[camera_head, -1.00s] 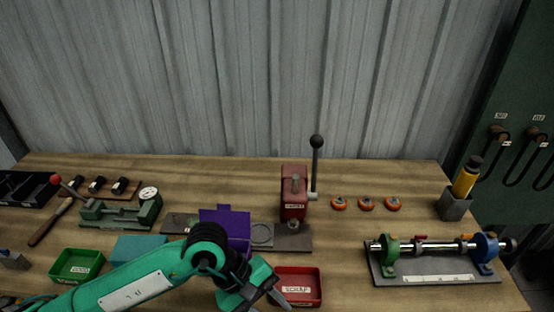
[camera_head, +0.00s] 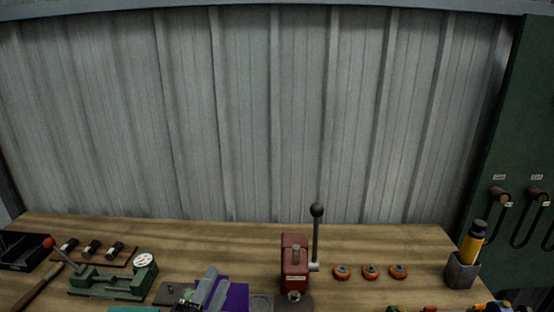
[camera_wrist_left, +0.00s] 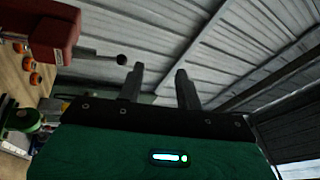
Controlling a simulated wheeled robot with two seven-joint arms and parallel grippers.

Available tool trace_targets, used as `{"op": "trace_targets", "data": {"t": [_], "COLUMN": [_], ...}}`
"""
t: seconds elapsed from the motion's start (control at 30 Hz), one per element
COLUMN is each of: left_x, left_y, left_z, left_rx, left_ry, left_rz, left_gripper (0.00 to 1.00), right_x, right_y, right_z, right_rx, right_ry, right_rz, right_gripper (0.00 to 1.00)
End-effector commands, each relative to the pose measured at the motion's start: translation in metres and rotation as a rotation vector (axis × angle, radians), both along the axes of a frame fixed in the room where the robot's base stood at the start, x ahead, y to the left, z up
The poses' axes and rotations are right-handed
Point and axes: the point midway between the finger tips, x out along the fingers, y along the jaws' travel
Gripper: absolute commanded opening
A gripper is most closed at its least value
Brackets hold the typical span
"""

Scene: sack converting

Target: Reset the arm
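The press also shows at the upper left of the left wrist view (camera_wrist_left: 52,30). My right gripper is in neither view.
A green gauge fixture (camera_head: 112,281) with a red-knobbed lever stands at the left. Several orange rings (camera_head: 370,272) lie right of the press. A grey holder (camera_head: 461,272) with a yellow bottle stands at the right. A corrugated wall (camera_head: 250,120) rises behind the bench.

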Motion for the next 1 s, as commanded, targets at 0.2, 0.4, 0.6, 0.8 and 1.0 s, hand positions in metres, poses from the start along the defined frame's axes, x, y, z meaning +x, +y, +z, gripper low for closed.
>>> {"op": "trace_targets", "data": {"t": [0.2, 0.4, 0.6, 0.8, 1.0], "left_x": [-0.017, -0.081, -0.145, -0.205, -0.198], "left_y": [0.069, 0.103, 0.112, 0.114, 0.112], "left_z": [-0.109, -0.200, -0.248, -0.273, -0.320], "left_rx": [-0.393, -0.685, -0.854, -0.963, -0.964], "left_ry": [0.553, 1.002, 1.301, 1.530, 1.568], "left_rz": [0.232, 0.457, 0.630, 0.779, 0.805], "left_gripper": [0.36, 0.36, 0.36, 0.36, 0.36], "right_x": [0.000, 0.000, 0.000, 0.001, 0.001], "right_y": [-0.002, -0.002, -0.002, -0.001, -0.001], "right_z": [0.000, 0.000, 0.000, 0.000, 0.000], "right_rx": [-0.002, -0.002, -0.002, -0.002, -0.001], "right_ry": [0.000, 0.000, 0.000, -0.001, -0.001], "right_rz": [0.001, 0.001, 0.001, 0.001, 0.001], "right_gripper": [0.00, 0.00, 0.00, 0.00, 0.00]}}
